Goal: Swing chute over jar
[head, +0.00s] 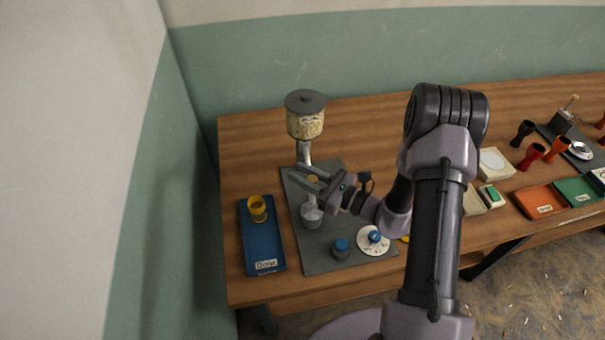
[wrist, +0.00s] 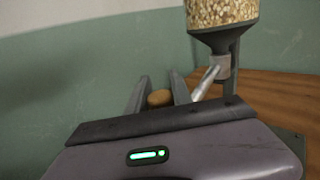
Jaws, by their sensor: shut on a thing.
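The hopper (head: 306,124), a clear vessel of pale grains with a dark lid, stands at the back of the grey mat (head: 284,188). Its silver chute (wrist: 205,84) slopes down and left from the collar in the wrist view. A tan round knob (wrist: 160,98) sits between my gripper's fingers; it also shows in the head view (head: 313,179). My gripper (head: 297,172) is shut on this knob, below the hopper. A grey jar-like vessel (head: 311,219) stands on the mat just below my gripper. The chute's lower end is hidden by my fingers.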

